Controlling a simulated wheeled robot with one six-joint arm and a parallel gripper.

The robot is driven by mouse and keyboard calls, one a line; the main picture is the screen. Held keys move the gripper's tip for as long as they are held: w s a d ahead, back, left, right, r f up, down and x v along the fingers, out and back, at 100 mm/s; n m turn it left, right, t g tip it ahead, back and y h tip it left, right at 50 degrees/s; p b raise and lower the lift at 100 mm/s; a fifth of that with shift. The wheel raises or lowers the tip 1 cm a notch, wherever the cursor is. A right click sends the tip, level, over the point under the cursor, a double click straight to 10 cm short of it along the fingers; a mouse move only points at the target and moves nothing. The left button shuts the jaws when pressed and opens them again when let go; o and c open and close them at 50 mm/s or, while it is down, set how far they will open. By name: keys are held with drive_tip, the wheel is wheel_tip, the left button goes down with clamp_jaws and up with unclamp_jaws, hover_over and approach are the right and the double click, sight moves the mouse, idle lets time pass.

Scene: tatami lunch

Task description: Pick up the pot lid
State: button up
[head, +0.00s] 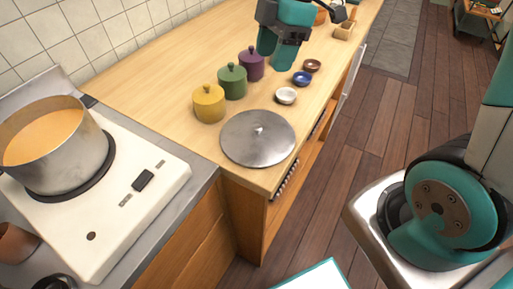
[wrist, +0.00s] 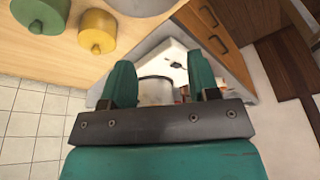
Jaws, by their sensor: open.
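The pot lid (head: 245,150) is a flat grey metal disc with a small knob in the middle. It lies flat on the wooden counter, near the corner beside the stove. In the wrist view only part of the lid (wrist: 142,6) shows, at the top edge. My gripper (head: 277,53) is above the counter, beyond the lid and apart from it. Its two teal fingers also show in the wrist view (wrist: 161,80), spread apart with nothing held between them. The pot (head: 75,160) stands uncovered on the stove, with orange liquid in it.
Yellow (head: 209,104), green (head: 232,82) and purple (head: 251,64) lidded jars stand behind the lid. White (head: 286,96), blue (head: 302,79) and brown (head: 312,66) small bowls stand along the front edge. The white stove (head: 130,200) is at the left.

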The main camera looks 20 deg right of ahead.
wheel_tip(320, 180, down, 4)
drive_tip(key=w+d+n+b, duration=0.1)
drive_tip(key=w+d+n, duration=0.1)
drive_tip(key=w+n, duration=0.1)
hover_over(258, 126)
drive_tip(key=d, duration=0.2)
wheel_tip(258, 126, down, 10)
drive_tip(key=shift+w+r, duration=0.1)
drive_tip(key=p+x, duration=0.1)
drive_tip(key=x, duration=0.5)
drive_tip(key=shift+a+f, duration=0.1)
drive_tip(key=shift+f, duration=0.1)
clamp_jaws()
